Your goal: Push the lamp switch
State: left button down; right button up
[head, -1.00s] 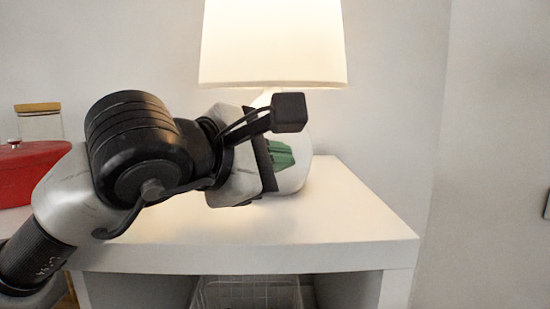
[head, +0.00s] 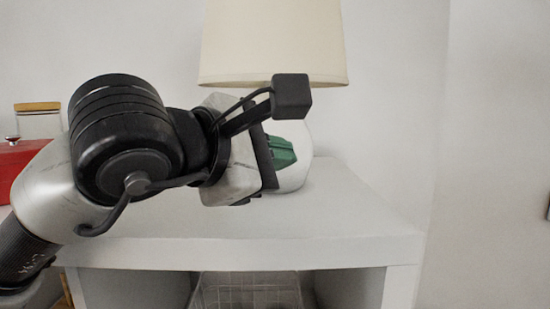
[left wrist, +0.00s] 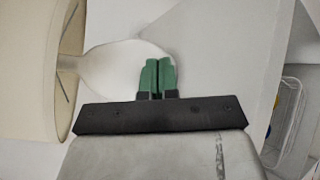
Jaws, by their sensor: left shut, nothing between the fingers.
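The lamp has a cream shade (head: 273,42) and a rounded white base (head: 295,172), and stands on the white cabinet top. The lamp is unlit. My left gripper (head: 284,152) has green fingertips and is shut and empty, in front of the lamp base. In the left wrist view the shut fingertips (left wrist: 157,72) overlap the edge of the lamp base (left wrist: 115,68); I cannot tell whether they touch it. The shade (left wrist: 35,65) is at the left there. I cannot make out the switch. My right gripper is not in view.
The white cabinet (head: 350,215) has clear top space to the right of the lamp. A wire basket (head: 247,291) sits in the opening below. A red pot (head: 18,160) and a glass jar with a wooden lid (head: 38,120) are at the left, partly behind my arm.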

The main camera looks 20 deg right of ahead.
pick_arm(q)
jog(key=s+b, duration=0.1)
jog(key=s+a+b, duration=0.1)
jog(key=s, duration=0.1)
jog(key=shift+s+f+b, duration=0.2)
jog(key=shift+s+b, duration=0.1)
jog(key=shift+s+a+r+b, duration=0.1)
jog(key=shift+s+a+b, duration=0.1)
jog(key=shift+s, duration=0.2)
jog(key=shift+s+a+r+b, duration=0.1)
jog(key=shift+s+b, duration=0.1)
jog(key=shift+s, duration=0.2)
jog(key=shift+d, duration=0.1)
